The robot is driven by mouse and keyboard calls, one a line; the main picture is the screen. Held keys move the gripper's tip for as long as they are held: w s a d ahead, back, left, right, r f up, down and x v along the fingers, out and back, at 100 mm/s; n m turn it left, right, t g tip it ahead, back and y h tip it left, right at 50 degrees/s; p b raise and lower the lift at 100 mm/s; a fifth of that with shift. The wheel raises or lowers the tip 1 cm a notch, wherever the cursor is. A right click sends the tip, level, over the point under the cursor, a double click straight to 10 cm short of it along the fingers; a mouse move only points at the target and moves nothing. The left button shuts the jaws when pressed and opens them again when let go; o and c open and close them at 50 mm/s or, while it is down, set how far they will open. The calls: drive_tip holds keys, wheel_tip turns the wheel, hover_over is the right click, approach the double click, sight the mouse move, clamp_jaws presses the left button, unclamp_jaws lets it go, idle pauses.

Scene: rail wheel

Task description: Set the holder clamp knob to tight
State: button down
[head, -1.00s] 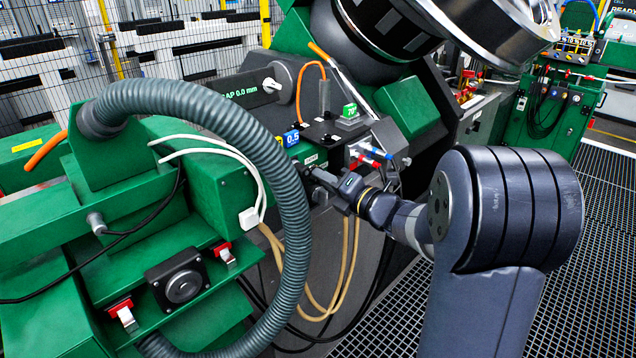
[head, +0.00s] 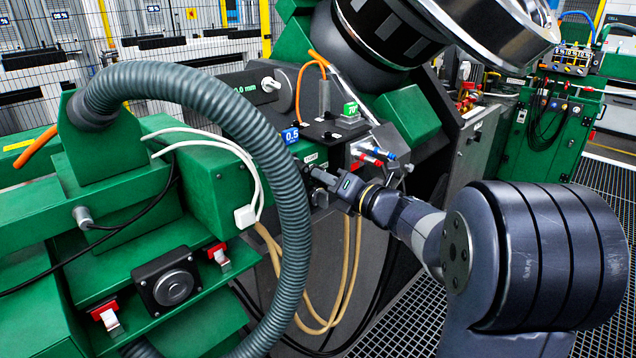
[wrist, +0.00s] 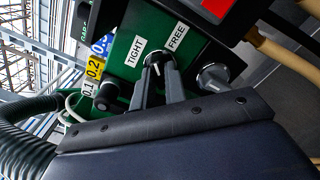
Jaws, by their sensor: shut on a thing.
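The holder clamp knob (wrist: 154,58) is small and dark with a light mark on its face. It sits on a green panel (wrist: 136,24) between a white TIGHT label (wrist: 135,51) and a white FREE label (wrist: 176,37) in the wrist view. My gripper (wrist: 158,70) has its two fingers closed on the knob, one on each side, hiding part of it. I cannot tell exactly which label the mark points to. In the head view my gripper (head: 314,178) reaches the machine's front panel, where the knob itself is hidden.
In the wrist view, a silver knob (wrist: 214,76) stands close right of my fingers and a black knob (wrist: 106,95) close left. A thick grey hose (head: 292,200) arches left of my gripper. Tan hoses (head: 345,270) hang below it. Grated floor lies at right.

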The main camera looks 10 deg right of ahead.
drive_tip(key=shift+f+n+b, duration=0.25)
drive_tip(key=shift+n+b, duration=1.25)
drive_tip(key=shift+b, duration=1.2)
drive_tip(key=shift+r+n+b, duration=0.15)
drive_tip(key=shift+n+b, duration=0.65)
drive_tip(key=shift+b, duration=0.2)
drive_tip(key=shift+n+b, duration=0.3)
drive_tip(key=shift+b, duration=0.4)
drive_tip(key=n+b, duration=0.2)
drive_tip(key=b, duration=0.2)
drive_tip(key=shift+n, duration=0.4)
drive_tip(key=shift+n+b, duration=0.4)
drive_tip(key=shift+b, duration=0.05)
drive_tip(key=c, duration=1.3)
unclamp_jaws()
drive_tip(key=shift+r, duration=0.1)
drive_tip(key=shift+b+v, duration=0.7)
drive_tip(key=shift+v, duration=2.85)
